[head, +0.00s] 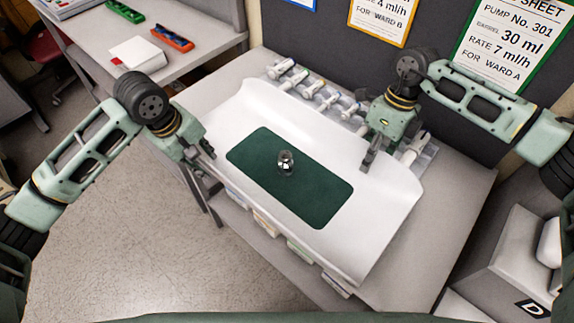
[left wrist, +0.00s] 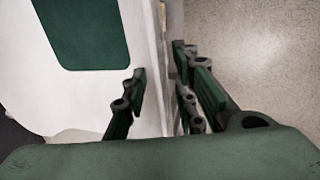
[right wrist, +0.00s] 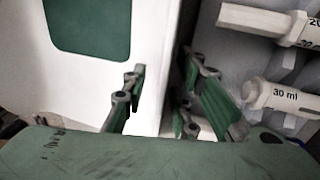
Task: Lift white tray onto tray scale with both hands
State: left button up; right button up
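The white tray (head: 385,225) is a wide curved sheet on the grey table, with a dark green mat (head: 250,155) on it. A small shiny object (head: 285,162) stands on the mat. My left gripper (head: 208,165) is at the tray's left edge. In the left wrist view its fingers (left wrist: 160,85) are apart, one on each side of the tray's edge. My right gripper (head: 372,158) is at the tray's far right edge. In the right wrist view its fingers (right wrist: 163,85) are also apart, with the edge between them. I cannot identify a tray scale.
Several syringes (head: 313,88) lie in a clear rack behind the tray, close to my right gripper. Bare grey table (head: 455,200) shows at the right. A grey unit marked D (head: 500,255) stands lower right. Another desk (head: 85,40) holds green and red trays.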

pick_arm(q)
jog(key=shift+f, duration=0.1)
pick_arm(e)
jog(key=shift+f, duration=0.1)
pick_arm(q)
jog(key=shift+c, duration=0.6)
pick_arm(e)
jog(key=shift+c, duration=0.6)
pick_arm(q)
grip_shut()
pick_arm(e)
grip_shut()
